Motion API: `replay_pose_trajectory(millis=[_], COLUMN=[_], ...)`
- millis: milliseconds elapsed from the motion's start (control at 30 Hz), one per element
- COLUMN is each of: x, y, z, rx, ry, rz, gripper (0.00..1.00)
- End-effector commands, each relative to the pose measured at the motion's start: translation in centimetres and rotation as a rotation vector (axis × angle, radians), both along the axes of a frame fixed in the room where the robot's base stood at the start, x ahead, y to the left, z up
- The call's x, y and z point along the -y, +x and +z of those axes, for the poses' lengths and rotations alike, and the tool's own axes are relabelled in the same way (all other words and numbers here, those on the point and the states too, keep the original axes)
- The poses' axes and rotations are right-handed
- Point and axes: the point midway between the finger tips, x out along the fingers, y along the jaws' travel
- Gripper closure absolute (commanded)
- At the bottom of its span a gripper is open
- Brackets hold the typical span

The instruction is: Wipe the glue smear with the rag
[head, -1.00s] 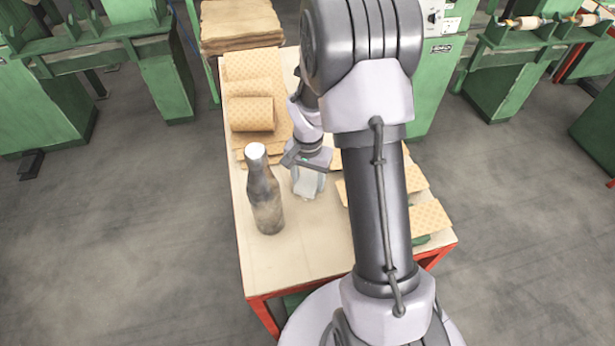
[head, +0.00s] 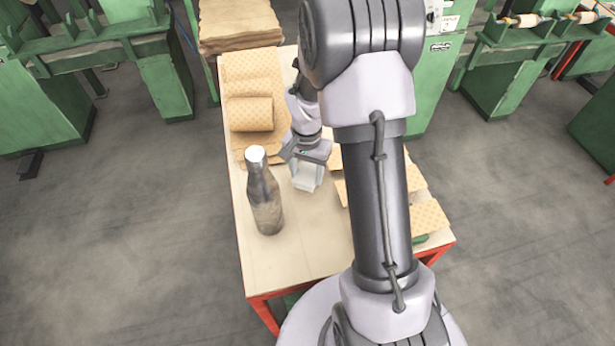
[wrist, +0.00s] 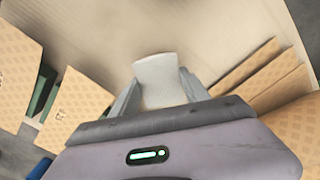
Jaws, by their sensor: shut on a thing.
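My gripper (head: 305,178) is low over the table, to the right of the bottle. It is shut on a pale grey-white rag (head: 307,176). The rag also shows in the wrist view (wrist: 160,78), between the two fingers. I cannot tell whether its lower edge touches the table top. I cannot make out the glue smear in either view; the rag, gripper or arm may hide it.
A grey-brown bottle with a white cap (head: 264,192) stands close left of my gripper. A patterned roll (head: 251,114) and sheets lie behind it. More patterned sheets (head: 430,217) lie at the right. The table's front part (head: 295,260) is clear.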

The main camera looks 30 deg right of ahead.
Motion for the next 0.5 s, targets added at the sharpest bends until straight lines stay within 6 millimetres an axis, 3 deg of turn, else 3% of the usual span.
replay_pose_trajectory(millis=[500], x=[0.0], y=[0.4], z=[4.8], rx=[-0.004], ry=[0.0], rz=[0.007], gripper=[0.91])
